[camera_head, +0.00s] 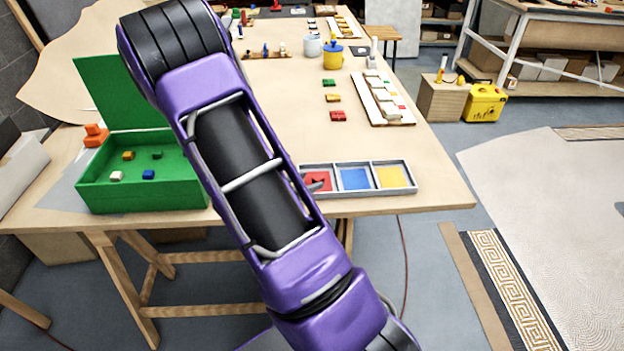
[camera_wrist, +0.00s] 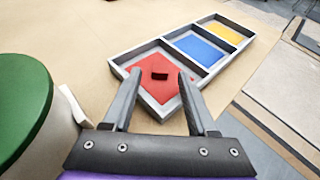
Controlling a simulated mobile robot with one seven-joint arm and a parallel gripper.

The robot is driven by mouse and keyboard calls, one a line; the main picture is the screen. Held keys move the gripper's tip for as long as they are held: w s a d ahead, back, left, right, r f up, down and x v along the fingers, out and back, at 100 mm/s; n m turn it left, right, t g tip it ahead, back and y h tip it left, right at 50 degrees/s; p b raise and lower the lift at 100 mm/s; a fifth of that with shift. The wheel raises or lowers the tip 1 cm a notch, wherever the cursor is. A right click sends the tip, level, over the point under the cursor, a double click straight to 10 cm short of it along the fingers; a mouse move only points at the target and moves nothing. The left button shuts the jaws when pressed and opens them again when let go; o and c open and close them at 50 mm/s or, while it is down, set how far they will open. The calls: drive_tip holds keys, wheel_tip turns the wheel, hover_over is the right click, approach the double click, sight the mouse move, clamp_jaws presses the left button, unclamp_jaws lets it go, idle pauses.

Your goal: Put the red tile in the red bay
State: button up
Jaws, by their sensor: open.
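The long tray (camera_head: 359,194) has a red bay (camera_head: 325,176), a blue bay (camera_head: 354,178) and a yellow bay (camera_head: 391,176). In the wrist view a small dark red tile (camera_wrist: 159,76) shows against the floor of the red bay (camera_wrist: 148,92), appearing to lie inside it. My gripper (camera_wrist: 159,76) is open. Its fingers reach over the near end of the tray, one on each side of the tile, with gaps between. My arm hides most of my gripper in the head view. Another red tile (camera_head: 338,116) lies on the table behind the tray.
Yellow (camera_head: 333,98) and green (camera_head: 329,83) tiles lie behind that other red tile. A white panel (camera_head: 383,100) with tiles stands right of them. A green open box (camera_head: 140,200) is at the left. A green-topped round object (camera_wrist: 22,100) is close to my gripper's left.

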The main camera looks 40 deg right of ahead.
drive_tip(key=v, duration=0.9)
drive_tip(key=shift+s+a, duration=0.1)
drive_tip(key=shift+a, duration=0.05)
